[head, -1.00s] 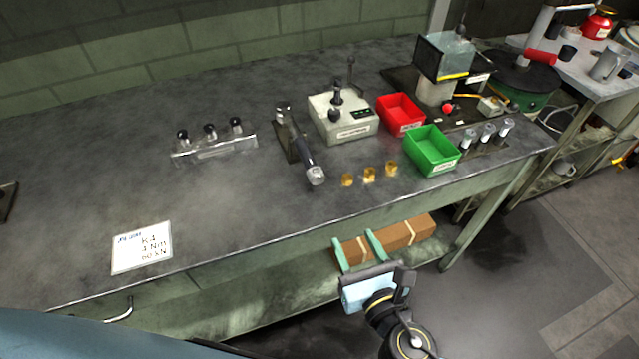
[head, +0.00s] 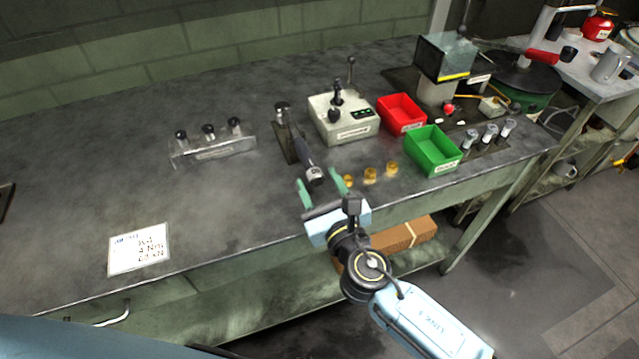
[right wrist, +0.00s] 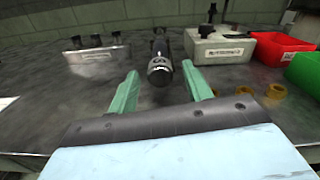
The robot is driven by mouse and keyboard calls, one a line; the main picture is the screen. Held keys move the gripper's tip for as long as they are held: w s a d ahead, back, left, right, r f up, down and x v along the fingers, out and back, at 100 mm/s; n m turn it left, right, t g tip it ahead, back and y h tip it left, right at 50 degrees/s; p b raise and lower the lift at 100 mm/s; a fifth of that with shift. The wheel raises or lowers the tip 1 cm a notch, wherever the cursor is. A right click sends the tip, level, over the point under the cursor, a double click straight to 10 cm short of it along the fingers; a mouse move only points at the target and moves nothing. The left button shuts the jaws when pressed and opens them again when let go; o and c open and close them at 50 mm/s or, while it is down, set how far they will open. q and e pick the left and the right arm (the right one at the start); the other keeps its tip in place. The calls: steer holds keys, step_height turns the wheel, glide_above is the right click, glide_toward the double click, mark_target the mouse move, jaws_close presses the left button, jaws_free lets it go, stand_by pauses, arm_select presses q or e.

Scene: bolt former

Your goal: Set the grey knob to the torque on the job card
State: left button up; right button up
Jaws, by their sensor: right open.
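The grey knob (head: 315,176) is the near end of a dark tool lying in a holder on the bench; it also shows in the right wrist view (right wrist: 160,72), facing the camera with small marks too blurred to read. The job card (head: 139,249) lies flat at the bench's front left; its middle line seems to read 4 Nm. My right gripper (head: 322,188) is open and empty at the bench's front edge. Its two green fingers point at the knob, one to each side in the wrist view, with the knob beyond them. My left gripper is not in view.
Several brass pieces (head: 370,176) stand just right of the knob. Behind are a grey box with levers (head: 343,128), a red bin (head: 401,114) and a green bin (head: 433,150). A rack with black-topped pieces (head: 213,150) is left. The bench between card and knob is clear.

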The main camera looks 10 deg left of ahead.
steer(key=shift+w+a, duration=0.15)
steer(key=shift+w, duration=0.05)
steer(key=c, duration=1)
steer(key=shift+m, duration=3.3)
